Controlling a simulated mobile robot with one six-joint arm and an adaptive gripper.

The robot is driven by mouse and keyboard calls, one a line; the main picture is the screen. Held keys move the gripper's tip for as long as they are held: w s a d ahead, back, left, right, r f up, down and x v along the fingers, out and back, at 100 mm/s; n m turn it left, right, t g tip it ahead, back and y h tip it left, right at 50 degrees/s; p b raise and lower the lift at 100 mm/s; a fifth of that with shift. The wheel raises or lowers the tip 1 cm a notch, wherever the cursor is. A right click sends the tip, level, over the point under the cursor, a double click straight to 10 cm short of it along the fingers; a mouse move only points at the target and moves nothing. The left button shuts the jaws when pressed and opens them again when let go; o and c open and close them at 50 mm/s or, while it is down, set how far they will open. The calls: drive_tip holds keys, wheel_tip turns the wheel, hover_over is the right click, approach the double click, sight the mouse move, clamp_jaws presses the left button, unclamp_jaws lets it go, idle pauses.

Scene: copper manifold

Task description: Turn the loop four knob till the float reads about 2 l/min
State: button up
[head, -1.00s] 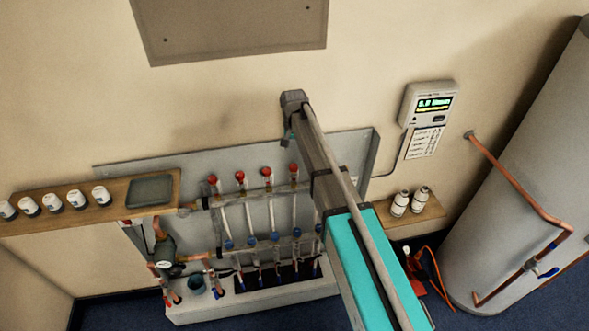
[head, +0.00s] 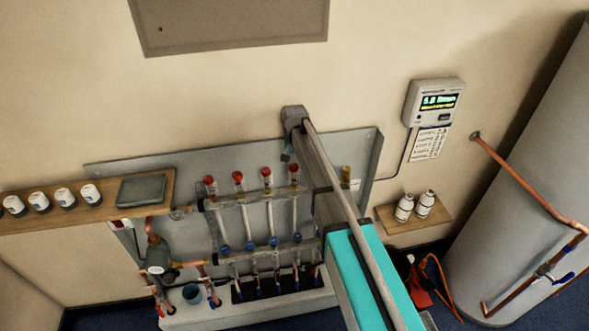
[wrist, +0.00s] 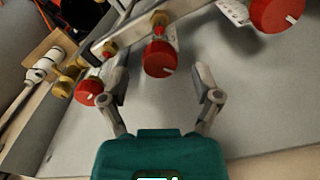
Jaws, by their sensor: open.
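In the wrist view my gripper (wrist: 161,90) is open, with one finger on each side. A red knob (wrist: 158,58) with a white pointer mark lies between and slightly beyond the fingertips; I cannot tell whether they touch it. Another red knob (wrist: 88,91) is to the left and a third (wrist: 276,12) is at the upper right. In the head view several red knobs (head: 266,173) line the manifold's upper bar, with clear float tubes below them. My arm hides part of the manifold's right side. The loop numbers and float positions are too small to read.
A wall meter (head: 435,102) with a lit display hangs at the right. A small shelf (head: 440,213) with two white bottles and a grey tank (head: 530,190) stand at the right.

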drive_tip(key=shift+f+b, duration=0.3)
drive_tip(key=shift+f, duration=0.25)
clamp_jaws()
drive_tip(key=shift+n, duration=2.6)
